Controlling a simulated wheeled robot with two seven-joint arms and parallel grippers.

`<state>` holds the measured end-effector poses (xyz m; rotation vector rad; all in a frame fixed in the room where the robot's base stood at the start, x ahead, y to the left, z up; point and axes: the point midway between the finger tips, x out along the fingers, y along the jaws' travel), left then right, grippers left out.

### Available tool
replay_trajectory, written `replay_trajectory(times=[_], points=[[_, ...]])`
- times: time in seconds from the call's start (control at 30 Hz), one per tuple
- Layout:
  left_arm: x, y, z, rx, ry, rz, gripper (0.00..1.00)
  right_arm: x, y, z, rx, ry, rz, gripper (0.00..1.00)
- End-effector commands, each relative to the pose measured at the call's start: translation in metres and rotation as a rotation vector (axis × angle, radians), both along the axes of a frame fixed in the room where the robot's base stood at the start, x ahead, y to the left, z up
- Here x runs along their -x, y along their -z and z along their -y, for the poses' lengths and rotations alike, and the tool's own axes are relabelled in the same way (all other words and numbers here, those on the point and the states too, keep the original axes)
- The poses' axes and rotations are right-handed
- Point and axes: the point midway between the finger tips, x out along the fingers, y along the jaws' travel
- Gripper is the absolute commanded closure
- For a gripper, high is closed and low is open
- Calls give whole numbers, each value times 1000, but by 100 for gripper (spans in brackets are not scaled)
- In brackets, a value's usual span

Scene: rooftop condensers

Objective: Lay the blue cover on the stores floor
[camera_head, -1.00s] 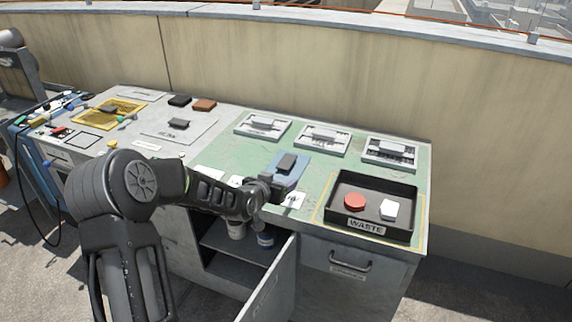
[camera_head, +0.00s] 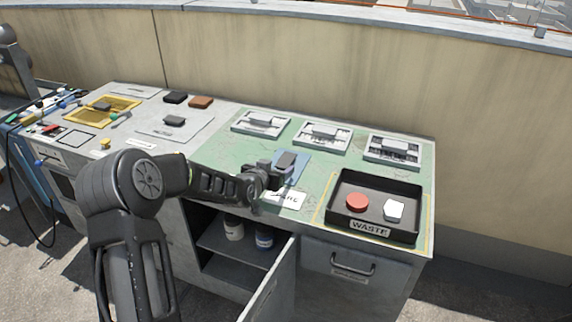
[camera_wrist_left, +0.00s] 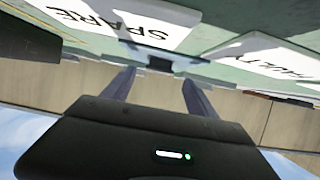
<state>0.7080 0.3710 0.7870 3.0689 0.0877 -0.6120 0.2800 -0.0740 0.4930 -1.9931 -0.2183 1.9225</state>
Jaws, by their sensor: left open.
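The blue cover (camera_head: 296,168) is a flat blue plate with a dark block handle (camera_head: 286,160) on top, lying on the green part of the bench. My left gripper (camera_head: 272,172) is open just left of and in front of the handle, low over the bench. In the left wrist view its two fingers (camera_wrist_left: 158,92) are apart, with a dark block (camera_wrist_left: 160,62) ahead between them. I cannot tell whether they touch it. Below the bench, the open cupboard shows a shelf (camera_head: 222,240) and a lower floor (camera_head: 222,272), partly hidden by its door. My right gripper is not in view.
The open cupboard door (camera_head: 268,296) sticks out in front. Two cans (camera_head: 234,229) stand on the shelf. A black WASTE tray (camera_head: 342,218) with a red disc and a white piece is at right. Three white-framed units (camera_head: 322,135) line the back. A SPARE label (camera_head: 285,198) lies in front.

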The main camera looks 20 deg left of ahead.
Motion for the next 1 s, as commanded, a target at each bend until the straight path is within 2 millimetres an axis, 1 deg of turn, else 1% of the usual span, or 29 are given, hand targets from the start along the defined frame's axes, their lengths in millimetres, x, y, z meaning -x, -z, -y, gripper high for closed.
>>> replay_trajectory(times=[0.13,0.23,0.5,0.6,1.0], points=[[0,0,0,0,0,0,33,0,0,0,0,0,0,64],[-6,1,0,1,0,1,33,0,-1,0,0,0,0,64],[-41,15,0,2,-1,0,33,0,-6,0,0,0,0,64],[-48,17,0,1,0,1,33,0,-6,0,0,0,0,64],[-49,17,0,1,0,1,33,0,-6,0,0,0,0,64]])
